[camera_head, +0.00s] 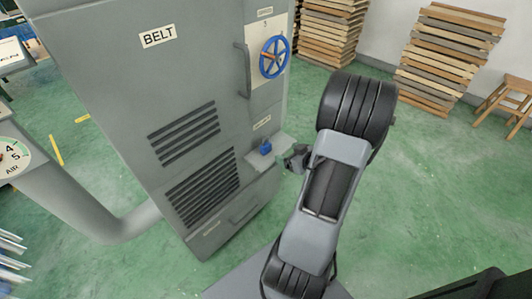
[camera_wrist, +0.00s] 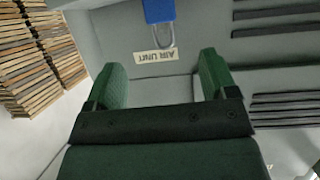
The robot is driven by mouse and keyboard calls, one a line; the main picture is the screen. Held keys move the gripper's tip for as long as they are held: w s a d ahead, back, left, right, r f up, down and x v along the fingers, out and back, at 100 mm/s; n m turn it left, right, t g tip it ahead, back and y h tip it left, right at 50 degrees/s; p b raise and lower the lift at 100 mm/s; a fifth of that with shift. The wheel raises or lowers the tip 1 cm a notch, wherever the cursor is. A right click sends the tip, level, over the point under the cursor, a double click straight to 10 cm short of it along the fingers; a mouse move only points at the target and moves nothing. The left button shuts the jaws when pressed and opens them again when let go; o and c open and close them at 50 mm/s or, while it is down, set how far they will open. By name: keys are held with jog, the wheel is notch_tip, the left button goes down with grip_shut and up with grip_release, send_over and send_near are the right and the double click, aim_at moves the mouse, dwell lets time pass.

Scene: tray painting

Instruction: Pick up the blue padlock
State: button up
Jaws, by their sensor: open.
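The blue padlock (camera_head: 265,146) sits on a small grey ledge (camera_head: 271,156) at the right side of the grey cabinet in the head view. In the wrist view the padlock (camera_wrist: 159,11) is at the top edge and partly cut off, with its pale shackle hanging down in the picture over an "AIR UNIT" label. My gripper (camera_head: 296,158) is just right of the padlock in the head view. In the wrist view my gripper (camera_wrist: 161,68) is open, its two green fingers apart with nothing between them. The padlock lies beyond the fingertips, roughly in line with the gap.
The grey cabinet (camera_head: 130,80) marked "BELT" carries a blue handwheel (camera_head: 273,57) and a long handle (camera_head: 243,70) above the ledge. A drawer-like panel with a handle (camera_head: 243,212) is below. Stacked boards (camera_head: 450,55) and a wooden stool (camera_head: 506,100) stand farther off on green floor.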

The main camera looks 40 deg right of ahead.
aim_at(267, 145)
jog(key=b+x, duration=0.3)
jog(key=x, duration=0.9)
jog(key=shift+w+b, duration=0.3)
jog(key=shift+w, duration=0.05)
jog(key=c, duration=1.1)
jog(key=shift+c, duration=0.2)
jog(key=shift+r, duration=0.15)
